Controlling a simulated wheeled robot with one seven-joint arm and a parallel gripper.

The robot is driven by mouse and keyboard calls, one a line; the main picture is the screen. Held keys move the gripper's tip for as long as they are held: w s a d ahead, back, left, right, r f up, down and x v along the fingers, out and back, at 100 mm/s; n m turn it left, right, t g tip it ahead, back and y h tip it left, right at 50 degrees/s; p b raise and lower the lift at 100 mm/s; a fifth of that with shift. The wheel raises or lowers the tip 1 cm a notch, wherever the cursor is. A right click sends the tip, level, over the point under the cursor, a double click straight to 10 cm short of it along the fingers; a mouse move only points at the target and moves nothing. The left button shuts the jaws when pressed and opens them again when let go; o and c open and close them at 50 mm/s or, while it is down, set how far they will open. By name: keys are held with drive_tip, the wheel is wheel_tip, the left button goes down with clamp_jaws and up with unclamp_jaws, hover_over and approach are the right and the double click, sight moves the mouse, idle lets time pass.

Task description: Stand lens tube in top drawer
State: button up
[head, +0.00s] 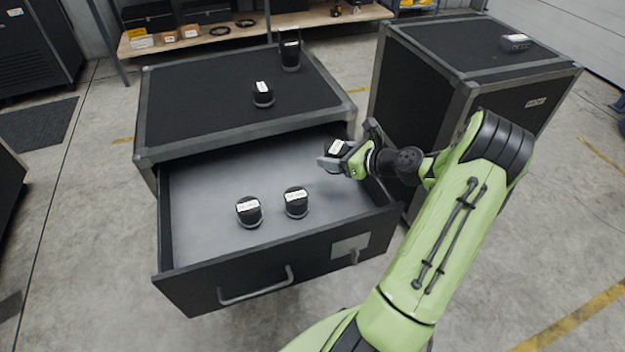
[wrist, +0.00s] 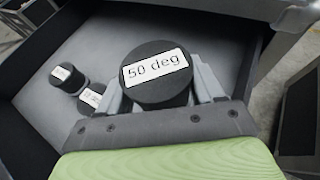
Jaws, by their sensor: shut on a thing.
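The open top drawer (head: 215,247) of a black case extends toward me. My gripper (head: 338,158) is over the drawer's right rear part. It is shut on a dark lens tube, which also shows in the wrist view (wrist: 155,92) with a white label reading "50 deg". The tube is upright between the fingers (wrist: 160,92). Its base is hidden, so I cannot tell whether it touches the drawer floor. Two other black lens tubes stand in the drawer, one at the front left (head: 249,211) and one beside it (head: 296,202).
On the case top (head: 200,100) stand a short black tube (head: 263,95) and a taller black item (head: 289,52) with a handle-like frame. A second black case (head: 440,90) stands close to the right, with a small device (head: 515,43) on top. The drawer's left rear floor is clear.

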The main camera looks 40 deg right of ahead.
wheel_tip(320, 180, down, 6)
drive_tip(key=shift+r+b, duration=0.2)
drive_tip(key=shift+b, duration=0.65)
drive_tip(key=shift+r, duration=0.1)
drive_tip(key=shift+a, duration=0.1)
